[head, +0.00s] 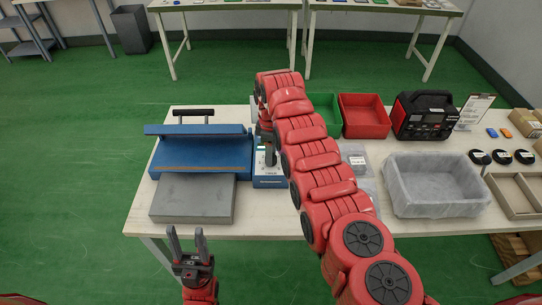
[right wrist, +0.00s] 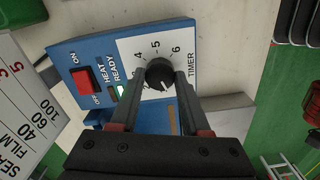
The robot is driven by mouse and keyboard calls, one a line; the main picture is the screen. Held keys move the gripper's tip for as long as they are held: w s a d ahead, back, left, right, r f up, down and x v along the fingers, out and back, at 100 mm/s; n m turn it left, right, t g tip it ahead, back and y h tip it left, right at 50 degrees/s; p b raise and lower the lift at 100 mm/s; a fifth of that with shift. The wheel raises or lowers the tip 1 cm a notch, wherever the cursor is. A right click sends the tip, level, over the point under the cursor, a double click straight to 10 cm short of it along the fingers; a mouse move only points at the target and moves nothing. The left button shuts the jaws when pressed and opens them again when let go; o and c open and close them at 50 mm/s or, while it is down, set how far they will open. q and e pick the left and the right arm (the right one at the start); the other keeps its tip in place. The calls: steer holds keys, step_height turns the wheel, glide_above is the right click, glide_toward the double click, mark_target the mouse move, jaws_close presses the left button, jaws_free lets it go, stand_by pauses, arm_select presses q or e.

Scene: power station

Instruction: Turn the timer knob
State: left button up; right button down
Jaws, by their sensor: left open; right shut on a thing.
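The timer knob (right wrist: 159,75) is a black round knob with a white pointer mark, on a white dial plate marked with numbers and TIMER, in the right wrist view. My right gripper (right wrist: 164,78) is shut on the knob, one finger on each side. The blue control box (head: 266,180) stands on the table in the head view, where my right arm partly hides it and the knob cannot be made out. My left gripper (head: 187,240) is open and empty, in front of the table's near edge.
A blue machine with a grey plate (head: 193,198) stands left of the control box. A red switch (right wrist: 83,82) and a lit green lamp (right wrist: 118,91) are near the knob. A lined grey bin (head: 437,207), green and red trays (head: 365,116) and a black-red device (head: 424,115) stand to the right.

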steer(key=m+b, duration=0.1)
steer(key=m, duration=0.1)
steer(key=m+b, duration=0.1)
steer(key=m, duration=0.1)
steer(key=shift+f+m+b, duration=0.2)
steer(key=shift+m+b, duration=0.1)
steer(key=shift+b, duration=0.05)
steer(key=m+b, duration=0.2)
steer(key=m, duration=0.2)
steer(key=shift+r+m, duration=0.1)
steer(key=shift+m, duration=0.2)
steer(key=m+b, duration=0.2)
steer(key=m, duration=0.2)
steer(key=shift+m, duration=0.3)
steer(key=m, duration=0.4)
steer(key=shift+r+b, duration=0.1)
steer(key=shift+b, duration=0.25)
steer(key=m, duration=0.5)
steer(key=m+p, duration=0.1)
steer(key=m, duration=0.5)
steer(key=shift+p, duration=0.3)
steer(key=m, duration=0.5)
steer(key=shift+m+p, duration=0.35)
steer(key=shift+m, duration=2.65)
